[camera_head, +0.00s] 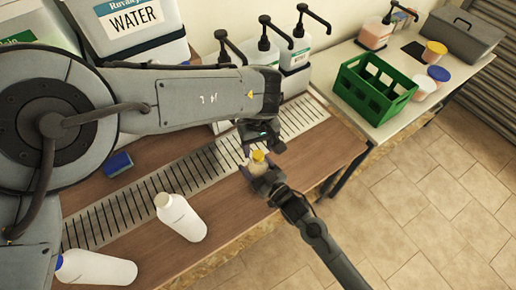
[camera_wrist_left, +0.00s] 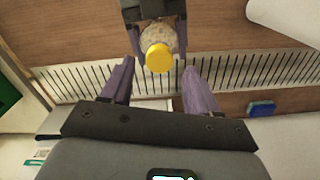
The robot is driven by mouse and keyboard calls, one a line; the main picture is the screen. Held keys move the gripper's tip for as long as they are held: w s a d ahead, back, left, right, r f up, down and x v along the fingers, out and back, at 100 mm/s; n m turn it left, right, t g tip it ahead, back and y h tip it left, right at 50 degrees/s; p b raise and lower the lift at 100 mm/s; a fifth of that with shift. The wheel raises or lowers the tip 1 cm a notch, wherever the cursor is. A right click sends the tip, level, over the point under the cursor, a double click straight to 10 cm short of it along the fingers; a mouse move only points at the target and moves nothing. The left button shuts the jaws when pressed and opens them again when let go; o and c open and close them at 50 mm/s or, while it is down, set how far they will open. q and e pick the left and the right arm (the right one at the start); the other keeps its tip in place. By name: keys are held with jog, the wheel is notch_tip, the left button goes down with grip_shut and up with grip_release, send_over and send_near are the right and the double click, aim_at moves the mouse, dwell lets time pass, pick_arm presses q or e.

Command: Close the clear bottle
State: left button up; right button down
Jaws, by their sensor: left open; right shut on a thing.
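The clear bottle (camera_head: 257,168) has a yellow cap (camera_head: 258,155) on its mouth. My right gripper (camera_head: 262,180) is shut on the bottle's body near the wooden table's right front part. In the left wrist view the yellow cap (camera_wrist_left: 159,57) sits on the bottle (camera_wrist_left: 157,36), and my right gripper (camera_wrist_left: 155,12) grips it from the top of the picture. I cannot tell whether the cap is tight. My left gripper (camera_head: 262,143) is open just above the cap. Its two purple fingers (camera_wrist_left: 158,82) are spread apart, with the cap lying between and beyond their tips.
A slotted drain strip (camera_head: 150,200) runs along the wooden table. A blue block (camera_head: 118,163) lies behind. Pump bottles (camera_head: 297,52) and a green crate (camera_head: 345,85) are at the back right.

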pick_arm(q)
jog(key=shift+r, duration=0.9)
jog(key=shift+c, duration=0.2)
